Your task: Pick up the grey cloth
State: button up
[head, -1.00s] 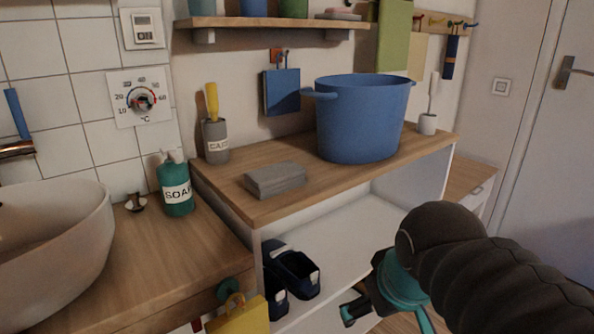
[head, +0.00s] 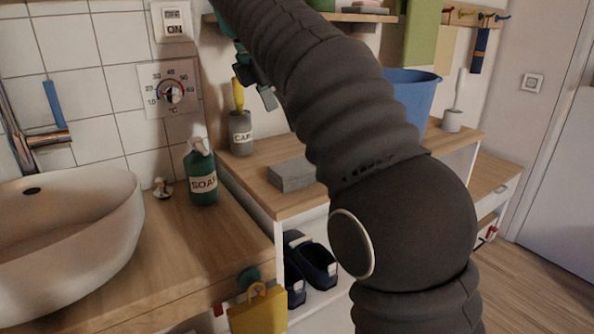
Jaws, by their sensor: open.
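The grey cloth (head: 288,176) lies folded in a flat block on the wooden counter top (head: 262,197), near its left front edge. My arm hides its right end. My gripper (head: 256,87) is up above and to the left of the cloth, in front of the wall near the grey cup. Its fingers are apart and hold nothing that I can see. My arm also covers part of the gripper's surroundings.
A grey cup (head: 240,134) with a yellow-handled tool stands behind the cloth. A blue tub (head: 414,97) stands to the right, partly hidden by my arm. A soap bottle (head: 201,174) and a white basin (head: 65,235) are on the lower counter at left.

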aim_at(297, 166)
jog(key=shift+n, duration=0.7)
jog(key=x, duration=0.2)
jog(key=a+x, duration=0.1)
jog(key=x, duration=0.4)
jog(key=shift+w+a+f+b, duration=0.25)
jog(key=shift+w+f+b, duration=0.05)
jog(key=shift+f, duration=0.15)
jog(key=shift+d+b+x, duration=0.1)
jog(key=shift+b+x, duration=0.3)
jog(key=shift+x, duration=0.95)
jog(key=shift+d+b+x, duration=0.15)
jog(key=shift+b+x, duration=0.25)
jog(key=shift+x, duration=1)
jog(key=shift+s, duration=0.2)
jog(key=shift+c, duration=0.3)
jog(key=c, duration=1.2)
